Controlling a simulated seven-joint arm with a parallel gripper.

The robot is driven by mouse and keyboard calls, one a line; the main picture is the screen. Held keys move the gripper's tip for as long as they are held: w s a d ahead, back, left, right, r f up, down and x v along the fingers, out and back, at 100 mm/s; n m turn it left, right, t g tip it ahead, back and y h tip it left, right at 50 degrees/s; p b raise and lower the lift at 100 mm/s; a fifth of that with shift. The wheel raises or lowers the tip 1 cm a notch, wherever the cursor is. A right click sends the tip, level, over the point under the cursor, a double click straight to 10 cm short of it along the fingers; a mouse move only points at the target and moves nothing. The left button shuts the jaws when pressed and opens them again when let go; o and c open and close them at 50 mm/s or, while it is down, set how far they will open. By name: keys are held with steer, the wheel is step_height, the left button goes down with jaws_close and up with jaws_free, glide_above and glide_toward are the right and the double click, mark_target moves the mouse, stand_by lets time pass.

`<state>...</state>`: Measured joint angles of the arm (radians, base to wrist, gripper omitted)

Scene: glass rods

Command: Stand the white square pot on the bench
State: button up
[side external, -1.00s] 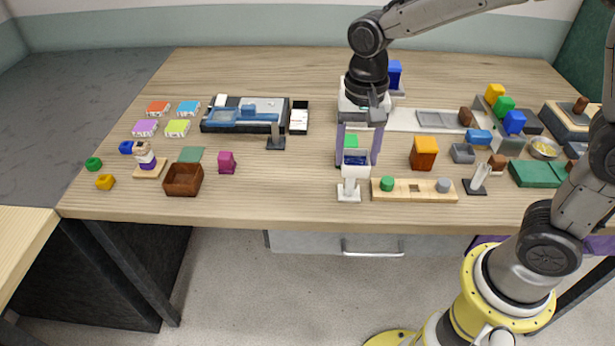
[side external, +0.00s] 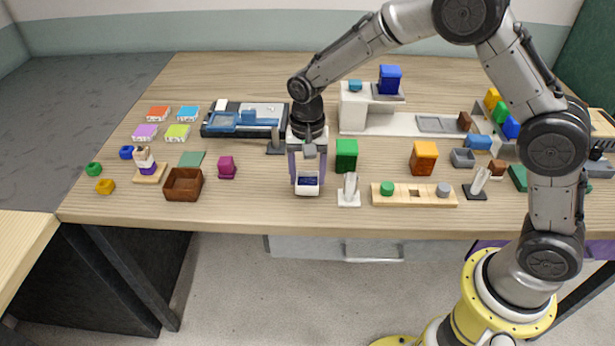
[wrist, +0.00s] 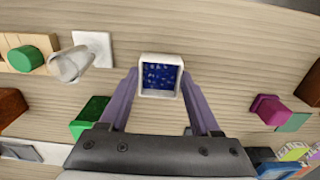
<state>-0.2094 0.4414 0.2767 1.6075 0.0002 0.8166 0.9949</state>
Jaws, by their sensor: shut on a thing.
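The white square pot (side external: 307,187) has a dark blue speckled filling and is held between the fingers of my gripper (side external: 307,180). In the side view it is upright or nearly so, at or just above the bench (side external: 270,208); I cannot tell whether its base touches. In the wrist view the pot (wrist: 160,76) sits between the purple fingertips of my gripper (wrist: 160,90), its open top facing the camera. The gripper is shut on it.
A white stand with a tilted cylinder (side external: 349,192) is close on the right, and a green block (side external: 346,155) is behind it. A magenta pot-like object (side external: 227,167) and a brown box (side external: 183,184) are to the left. Bare bench lies between the magenta object and my gripper.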

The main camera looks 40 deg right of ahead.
steer(key=shift+f, duration=0.5)
steer(key=shift+f, duration=0.1)
steer(key=o, duration=1.4)
steer(key=s+d+r+n+t, duration=0.1)
steer(key=s+r, duration=0.2)
steer(key=r, duration=0.6)
steer(key=s+d+r+n, duration=0.1)
steer(key=s+d+r, duration=0.1)
steer(key=r, duration=0.7)
steer(key=s+d+n+t, duration=0.1)
steer(key=s+d+n, duration=0.1)
steer(key=s, duration=0.5)
steer(key=s+d+r+n+t, duration=0.1)
steer(key=s+d+n+t, duration=0.1)
steer(key=s, duration=0.6)
steer(key=s+d+n+t, duration=0.1)
steer(key=s+d+n, duration=0.1)
steer(key=s, duration=0.6)
steer(key=shift+d+r+n+t, duration=0.2)
steer(key=shift+r+n+t, duration=0.1)
steer(key=shift+n, duration=0.2)
